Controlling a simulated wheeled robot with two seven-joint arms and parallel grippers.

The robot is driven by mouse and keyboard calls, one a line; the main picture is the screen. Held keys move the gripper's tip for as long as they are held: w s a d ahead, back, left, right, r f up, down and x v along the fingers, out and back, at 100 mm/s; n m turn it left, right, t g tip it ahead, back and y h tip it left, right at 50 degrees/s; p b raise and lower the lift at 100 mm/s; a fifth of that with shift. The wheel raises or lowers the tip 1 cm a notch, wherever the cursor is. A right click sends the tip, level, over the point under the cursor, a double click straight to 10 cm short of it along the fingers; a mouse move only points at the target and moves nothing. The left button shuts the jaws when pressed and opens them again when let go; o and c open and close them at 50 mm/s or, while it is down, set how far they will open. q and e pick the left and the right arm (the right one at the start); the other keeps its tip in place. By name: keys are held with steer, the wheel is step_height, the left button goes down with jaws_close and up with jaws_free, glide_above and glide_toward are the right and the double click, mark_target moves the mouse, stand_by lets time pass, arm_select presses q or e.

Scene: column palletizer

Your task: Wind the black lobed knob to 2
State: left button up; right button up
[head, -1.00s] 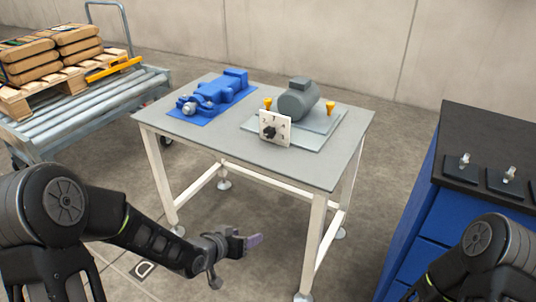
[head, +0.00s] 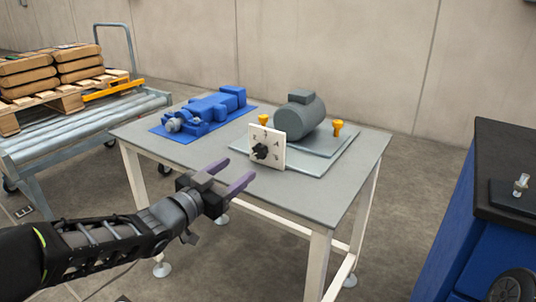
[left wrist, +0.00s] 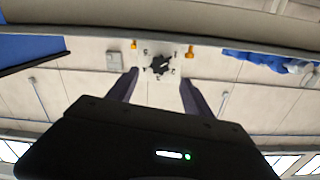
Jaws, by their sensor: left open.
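The black lobed knob (head: 260,152) sits on a white upright plate (head: 278,160) with numbers around it, near the front of the grey table. The number the knob points to is too small to tell. The knob also shows in the left wrist view (left wrist: 161,65), ahead and between the fingers. My left gripper (head: 229,174) is open and empty, in front of the table's near edge and to the left of the knob, apart from it. My right gripper is out of view.
A grey motor (head: 299,116) with yellow fittings (head: 338,127) stands behind the plate. A blue machine (head: 205,110) lies at the table's left. The table's front strip (head: 300,190) is bare. A blue cabinet (head: 450,225) stands at right, a pallet cart (head: 90,122) at left.

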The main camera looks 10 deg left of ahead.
mark_target(258, 153)
arm_select(q)
steer(key=shift+w+d+r, duration=0.1)
steer(key=shift+w+r, duration=0.05)
steer(key=shift+w, duration=0.1)
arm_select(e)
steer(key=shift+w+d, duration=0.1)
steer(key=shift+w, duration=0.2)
arm_select(q)
steer(key=shift+w+d, duration=0.2)
steer(key=shift+w, duration=0.3)
steer(key=b+x, duration=0.1)
steer(key=x, duration=0.5)
steer(key=shift+b, duration=0.3)
steer(key=shift+w+d, duration=0.1)
steer(key=shift+w, duration=0.25)
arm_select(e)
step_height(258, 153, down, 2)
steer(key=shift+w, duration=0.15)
arm_select(q)
steer(key=shift+c, duration=0.2)
jaws_close()
